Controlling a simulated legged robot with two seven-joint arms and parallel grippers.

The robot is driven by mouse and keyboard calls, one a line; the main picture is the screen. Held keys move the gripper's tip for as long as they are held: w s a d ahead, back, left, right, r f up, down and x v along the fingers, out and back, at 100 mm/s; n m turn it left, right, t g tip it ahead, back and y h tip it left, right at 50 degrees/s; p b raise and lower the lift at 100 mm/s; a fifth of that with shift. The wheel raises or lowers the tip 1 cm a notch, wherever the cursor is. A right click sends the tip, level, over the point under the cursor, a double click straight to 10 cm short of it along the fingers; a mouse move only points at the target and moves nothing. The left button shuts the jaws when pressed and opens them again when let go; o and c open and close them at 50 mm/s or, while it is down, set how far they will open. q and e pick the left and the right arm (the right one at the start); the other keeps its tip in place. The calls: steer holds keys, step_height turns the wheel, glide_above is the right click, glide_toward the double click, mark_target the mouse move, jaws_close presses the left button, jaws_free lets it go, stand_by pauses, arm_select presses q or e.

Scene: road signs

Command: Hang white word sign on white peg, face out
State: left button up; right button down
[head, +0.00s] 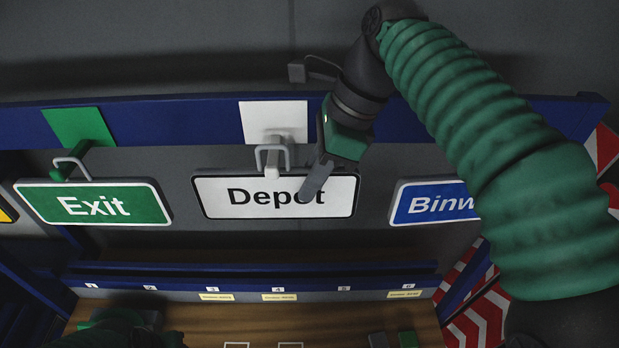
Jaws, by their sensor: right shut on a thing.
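The white word sign (230,205) reads "Depot" and faces me, right way up and almost level. Its grey wire loop (259,158) stands at the white peg (280,158), which sticks out below a white square plate (272,118) on the blue rail. The loop appears to be around the peg, but I cannot tell how well it is seated. My right gripper (315,182) is shut on the sign at its top edge, right of the peg, with a finger across the face over the "o". Dark green parts of my left arm show at the bottom left; its jaws cannot be made out.
A green "Exit" sign (95,206) hangs on a green peg at left. A blue sign (425,203) at right is partly behind my right arm. Below are a numbered blue rack (250,283) and a wooden bench (210,315). Red-white striped boards stand at right.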

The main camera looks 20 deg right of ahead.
steer(key=shift+s+f, duration=0.1)
steer(key=shift+s, duration=0.1)
steer(key=shift+w+f+b, duration=0.15)
steer(key=shift+f+b, duration=0.2)
steer(key=shift+f, duration=0.05)
steer(key=shift+f, duration=0.2)
steer(key=c, duration=1.3)
jaws_free()
steer(key=v, duration=0.8)
steer(key=shift+d+r, duration=0.1)
steer(key=shift+r, duration=0.25)
steer(key=p+v, duration=0.5)
steer(key=v, duration=0.3)
steer(key=shift+d+p, duration=0.15)
steer(key=shift+p, duration=0.2)
